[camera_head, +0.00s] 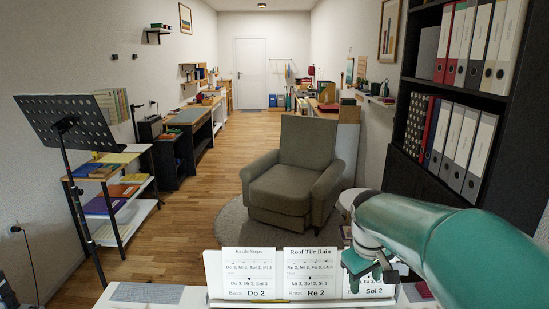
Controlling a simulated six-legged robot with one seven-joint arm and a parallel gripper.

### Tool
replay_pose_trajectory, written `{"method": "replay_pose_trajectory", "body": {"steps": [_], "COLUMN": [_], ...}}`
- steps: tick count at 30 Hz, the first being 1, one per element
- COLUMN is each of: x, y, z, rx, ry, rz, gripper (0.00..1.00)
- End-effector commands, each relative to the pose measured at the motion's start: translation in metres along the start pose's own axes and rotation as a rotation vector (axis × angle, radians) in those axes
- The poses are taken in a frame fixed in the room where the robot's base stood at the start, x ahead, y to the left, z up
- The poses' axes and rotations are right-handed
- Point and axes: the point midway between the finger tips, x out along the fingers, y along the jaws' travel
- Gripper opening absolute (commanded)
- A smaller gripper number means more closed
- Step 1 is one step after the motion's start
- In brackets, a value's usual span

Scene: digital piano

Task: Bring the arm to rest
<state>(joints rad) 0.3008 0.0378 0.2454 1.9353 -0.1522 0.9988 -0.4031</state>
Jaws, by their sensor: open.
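My green arm reaches in from the lower right. My gripper (371,282) hangs at its end, pointing down, and is open with nothing seen in it. It is in front of the right-hand song sheet (378,292) and hides much of it; I cannot tell whether they touch. The left sheet (248,275) and the middle sheet (310,273) stand upright beside it on a white stand (213,266). The piano keys are not in view.
A grey armchair (290,180) stands on a round rug beyond the sheets. A black music stand (66,120) and a shelf with books (112,205) are at left. A dark bookcase with binders (463,150) rises at right, near my arm. Wooden floor is clear at centre left.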

Motion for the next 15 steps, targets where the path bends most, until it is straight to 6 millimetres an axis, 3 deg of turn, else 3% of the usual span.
{"method": "replay_pose_trajectory", "body": {"steps": [1, 6, 15], "x": [-0.014, -0.045, -0.074], "y": [-0.010, -0.038, -0.087], "z": [0.010, 0.045, 0.113], "rx": [0.023, 0.124, 0.309], "ry": [0.020, 0.088, 0.233], "rz": [0.015, 0.038, 0.017], "gripper": [0.48, 0.48, 0.48]}}
